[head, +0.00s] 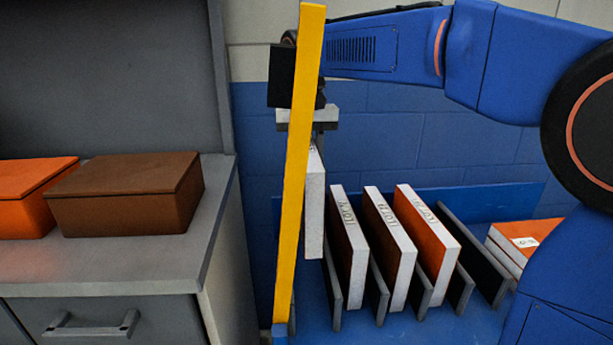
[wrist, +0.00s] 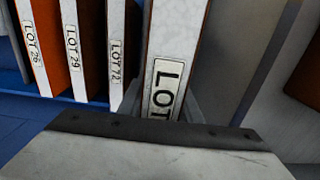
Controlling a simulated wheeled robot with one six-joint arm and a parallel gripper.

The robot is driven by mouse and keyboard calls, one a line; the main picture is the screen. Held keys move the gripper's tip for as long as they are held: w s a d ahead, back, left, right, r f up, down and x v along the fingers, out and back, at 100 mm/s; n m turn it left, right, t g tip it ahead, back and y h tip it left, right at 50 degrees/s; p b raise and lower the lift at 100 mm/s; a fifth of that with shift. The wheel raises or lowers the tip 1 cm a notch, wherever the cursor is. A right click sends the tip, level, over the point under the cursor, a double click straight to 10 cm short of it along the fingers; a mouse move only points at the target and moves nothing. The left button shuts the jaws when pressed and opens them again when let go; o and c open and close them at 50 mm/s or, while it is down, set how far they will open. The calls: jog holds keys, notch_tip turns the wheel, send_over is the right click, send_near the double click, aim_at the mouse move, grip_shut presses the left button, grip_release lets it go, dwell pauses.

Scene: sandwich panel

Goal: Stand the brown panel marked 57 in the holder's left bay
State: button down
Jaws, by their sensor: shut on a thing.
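My gripper (head: 325,120) is shut on a panel (head: 315,205) with a white side, which hangs upright below it, partly behind a yellow post. In the wrist view the held panel (wrist: 178,40) shows a white edge, a thin brown strip and a label starting "LOT"; its number is hidden by the gripper. The blue holder (head: 345,325) has grey dividers. The held panel is at the left end of the panel row, with its lower end higher in the picture than theirs. I cannot tell whether it is inside the left bay.
Panels labelled LOT 72 (wrist: 117,55), LOT 29 (wrist: 73,45) and LOT 26 (wrist: 32,45) stand in the holder. The yellow post (head: 299,170) rises in front. A brown box (head: 125,205) and an orange box (head: 25,205) sit on the left counter. More panels (head: 515,245) lie at right.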

jog(key=shift+r, duration=1.55)
